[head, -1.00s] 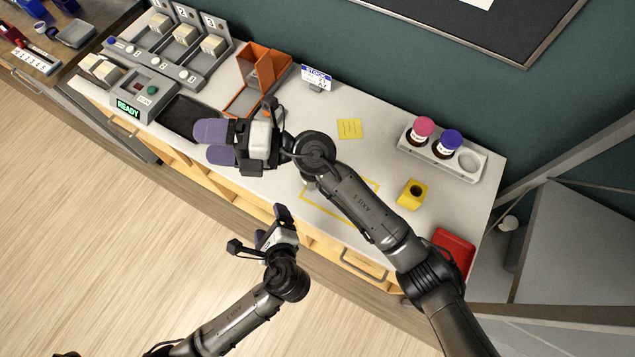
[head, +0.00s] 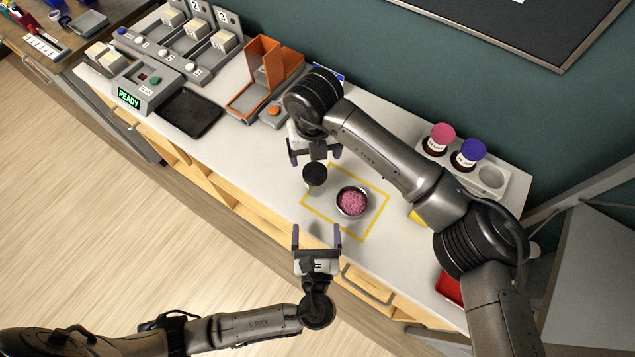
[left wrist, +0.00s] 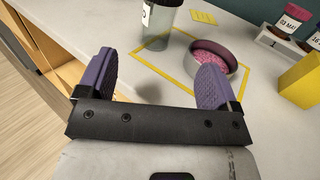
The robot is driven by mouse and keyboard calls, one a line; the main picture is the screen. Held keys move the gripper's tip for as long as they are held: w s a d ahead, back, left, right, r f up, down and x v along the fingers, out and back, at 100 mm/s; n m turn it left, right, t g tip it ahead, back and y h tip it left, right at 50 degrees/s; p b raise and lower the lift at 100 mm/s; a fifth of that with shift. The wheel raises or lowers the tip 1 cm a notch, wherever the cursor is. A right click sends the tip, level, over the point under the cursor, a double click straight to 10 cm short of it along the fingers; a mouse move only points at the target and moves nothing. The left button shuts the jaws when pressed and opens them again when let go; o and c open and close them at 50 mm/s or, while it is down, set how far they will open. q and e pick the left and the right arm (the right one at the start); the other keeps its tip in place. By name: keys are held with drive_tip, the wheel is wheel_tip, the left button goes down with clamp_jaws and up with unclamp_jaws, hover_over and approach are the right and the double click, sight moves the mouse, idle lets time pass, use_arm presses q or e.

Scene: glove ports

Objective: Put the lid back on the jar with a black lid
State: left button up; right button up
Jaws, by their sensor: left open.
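A jar with a dark round top (head: 315,174) stands at the left corner of the yellow taped square; whether that top is a lid or an open mouth is unclear. The left wrist view shows its grey body with a white label (left wrist: 160,25), its top cut off. A bowl of pink grains (head: 352,202) stands inside the square, also in the left wrist view (left wrist: 213,60). My left gripper (head: 317,231) is open and empty at the table's front edge, in front of the jar. My right gripper (head: 315,154) has its fingers apart just behind the jar. No separate loose lid is visible.
A grey rack (head: 510,186) at the back right holds a pink-lidded jar (head: 441,137) and a blue-lidded jar (head: 468,155), plus an empty well. A yellow block (head: 418,216) is partly behind my right arm. An orange holder (head: 265,75) and black pad (head: 189,112) stand left.

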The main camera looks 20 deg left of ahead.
sight(315, 189)
idle(0.3)
use_arm(q)
drive_tip(key=x, duration=1.3)
drive_tip(key=shift+w+a, duration=0.2)
drive_tip(key=shift+w, duration=0.15)
